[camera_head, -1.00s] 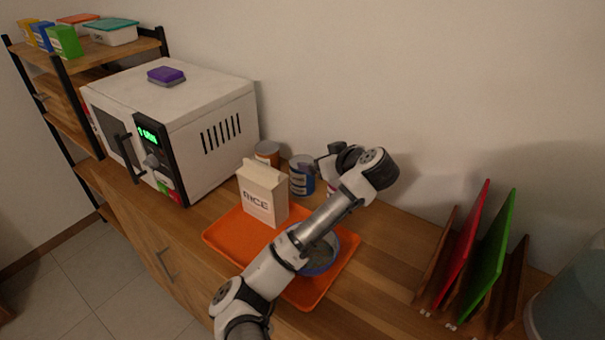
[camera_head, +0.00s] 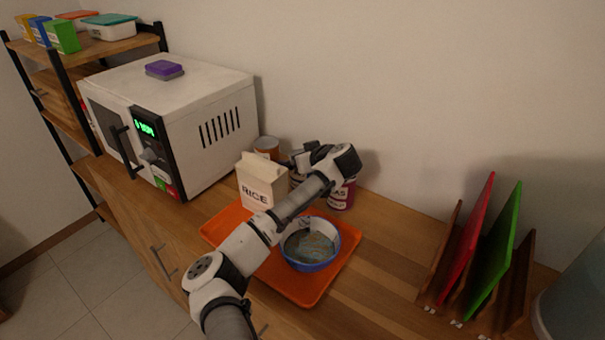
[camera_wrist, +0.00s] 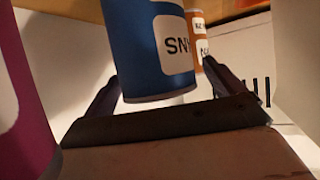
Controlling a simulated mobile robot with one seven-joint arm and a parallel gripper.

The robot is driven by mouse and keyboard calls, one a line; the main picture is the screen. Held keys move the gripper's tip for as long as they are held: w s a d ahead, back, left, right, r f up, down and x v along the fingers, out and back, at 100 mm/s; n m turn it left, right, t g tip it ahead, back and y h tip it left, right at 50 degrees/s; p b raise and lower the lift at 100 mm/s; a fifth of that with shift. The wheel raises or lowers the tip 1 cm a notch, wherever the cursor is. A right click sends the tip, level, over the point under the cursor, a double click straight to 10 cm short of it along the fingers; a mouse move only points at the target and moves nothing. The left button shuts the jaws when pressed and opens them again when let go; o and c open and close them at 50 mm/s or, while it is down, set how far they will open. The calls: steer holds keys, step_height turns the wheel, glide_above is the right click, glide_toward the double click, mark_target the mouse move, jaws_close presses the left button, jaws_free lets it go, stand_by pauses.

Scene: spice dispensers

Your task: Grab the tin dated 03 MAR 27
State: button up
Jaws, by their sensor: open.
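Three tins stand at the wall behind the tray. The orange tin (camera_head: 266,146) is next to the microwave, and the magenta tin (camera_head: 341,195) is to the right. The blue tin between them is mostly hidden by my gripper (camera_head: 297,161) in the head view. In the wrist view the blue tin (camera_wrist: 150,45) is large, lettered "SN", between my open fingers; I cannot tell if they touch it. The orange tin (camera_wrist: 197,18) shows behind it, and the magenta tin (camera_wrist: 22,110) is close at left. No date is readable on any tin.
A rice carton (camera_head: 262,183) stands on the orange tray (camera_head: 222,222), close in front of the tins. A blue bowl (camera_head: 310,250) is on the tray under my arm. The microwave (camera_head: 205,120) is at left, a board rack (camera_head: 470,260) at right. The counter between is clear.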

steer(key=shift+w+a+f, duration=0.25)
steer(key=shift+w+f, duration=0.1)
steer(key=shift+w, duration=0.1)
steer(key=shift+r, duration=0.15)
steer(key=c, duration=1.5)
